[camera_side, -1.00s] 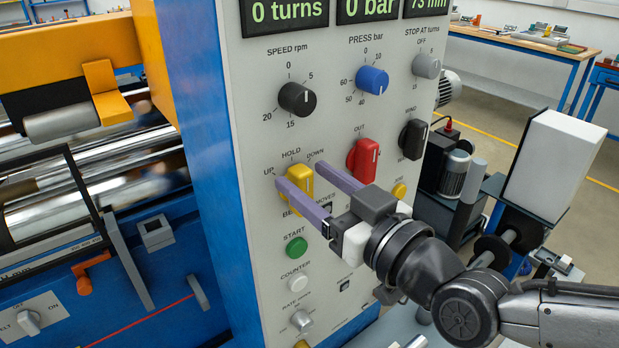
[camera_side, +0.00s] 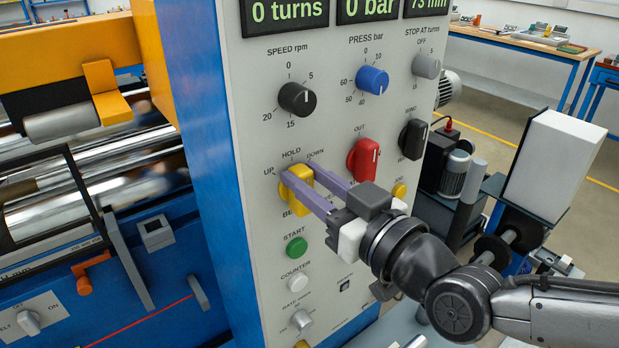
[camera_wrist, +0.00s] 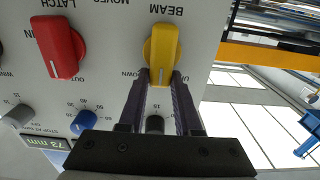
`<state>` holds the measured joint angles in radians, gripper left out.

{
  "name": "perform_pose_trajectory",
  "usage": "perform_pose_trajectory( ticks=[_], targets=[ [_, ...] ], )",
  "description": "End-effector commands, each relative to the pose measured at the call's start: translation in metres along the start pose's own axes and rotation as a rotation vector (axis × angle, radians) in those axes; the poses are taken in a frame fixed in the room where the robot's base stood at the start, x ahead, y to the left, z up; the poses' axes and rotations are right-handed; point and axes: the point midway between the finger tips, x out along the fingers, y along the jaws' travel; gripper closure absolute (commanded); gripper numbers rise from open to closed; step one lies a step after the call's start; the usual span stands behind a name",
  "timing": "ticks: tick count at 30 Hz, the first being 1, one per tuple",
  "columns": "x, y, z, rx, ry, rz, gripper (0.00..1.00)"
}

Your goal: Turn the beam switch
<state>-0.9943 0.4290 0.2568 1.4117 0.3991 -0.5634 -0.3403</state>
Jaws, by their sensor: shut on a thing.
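The beam switch is a yellow knob (camera_side: 302,205) low on the left of the white control panel, with HOLD, UP and DOWN printed around it and BEAM partly hidden below. In the wrist view the fingertips (camera_wrist: 161,76) meet the knob's near end. The fingers hide part of the knob in the side view, so its exact setting is hard to read.
A red knob (camera_side: 364,160) sits right of the beam switch, and a black knob (camera_side: 412,139) farther right. The green START button (camera_side: 296,247) is just below. The black speed knob (camera_side: 297,99) and blue pressure knob (camera_side: 372,80) are above.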

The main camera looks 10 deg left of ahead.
Motion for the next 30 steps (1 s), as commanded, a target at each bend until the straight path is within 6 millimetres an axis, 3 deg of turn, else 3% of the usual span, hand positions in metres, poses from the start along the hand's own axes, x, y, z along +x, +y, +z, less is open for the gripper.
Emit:
perform_pose_trajectory(
  ticks=[11, 30],
  targets=[
    [0.0, 0.004, 0.001, 0.136, -0.001, 0.0, 1.0],
    [0.0, 0.016, 0.006, 0.643, -0.002, 0.0, 1.0]
  ],
)
